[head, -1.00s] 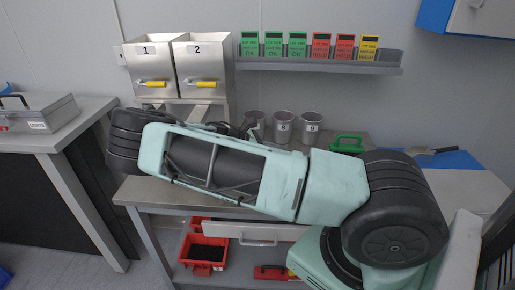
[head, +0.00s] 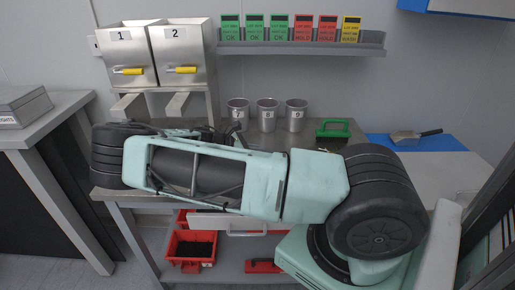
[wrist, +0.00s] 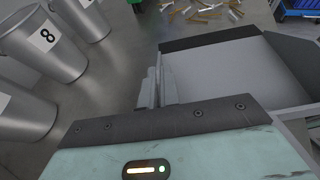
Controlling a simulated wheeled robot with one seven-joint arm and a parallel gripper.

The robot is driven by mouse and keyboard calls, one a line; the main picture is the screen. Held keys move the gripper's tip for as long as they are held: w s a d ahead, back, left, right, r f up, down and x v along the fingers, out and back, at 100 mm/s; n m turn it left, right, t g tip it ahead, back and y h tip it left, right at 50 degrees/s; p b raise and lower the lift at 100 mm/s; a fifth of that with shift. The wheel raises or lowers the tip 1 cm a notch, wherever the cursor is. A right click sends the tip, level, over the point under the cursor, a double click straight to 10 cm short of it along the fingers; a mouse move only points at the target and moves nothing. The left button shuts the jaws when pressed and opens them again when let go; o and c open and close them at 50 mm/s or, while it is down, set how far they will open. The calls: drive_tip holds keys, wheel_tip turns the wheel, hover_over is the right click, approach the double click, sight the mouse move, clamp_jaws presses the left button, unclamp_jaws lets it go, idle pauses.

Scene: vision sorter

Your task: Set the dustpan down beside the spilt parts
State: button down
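The dustpan (wrist: 235,75), a wide grey pan with dark raised edges, fills the middle right of the wrist view. My gripper (wrist: 158,85) has its fingers close together at the pan's left edge and appears shut on it; the grip itself is partly hidden. The spilt parts (wrist: 205,10), small yellowish and grey pieces, lie scattered on the grey table at the top of the wrist view, beyond the pan. In the head view my arm hides the dustpan and the spilt parts.
Numbered metal cups (head: 267,115) stand along the back of the table, close to the gripper's left in the wrist view (wrist: 45,42). A dark-handled tool (head: 408,137) lies on a blue mat (head: 447,143).

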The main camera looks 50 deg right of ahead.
drive_tip(key=shift+f, duration=0.5)
drive_tip(key=c, duration=1.6)
unclamp_jaws()
drive_tip(key=shift+o, duration=0.2)
drive_tip(key=shift+a, duration=0.15)
drive_tip(key=b+v, duration=0.3)
drive_tip(key=v, duration=1.4)
drive_tip(key=shift+w+r, duration=0.1)
drive_tip(key=shift+r, duration=0.05)
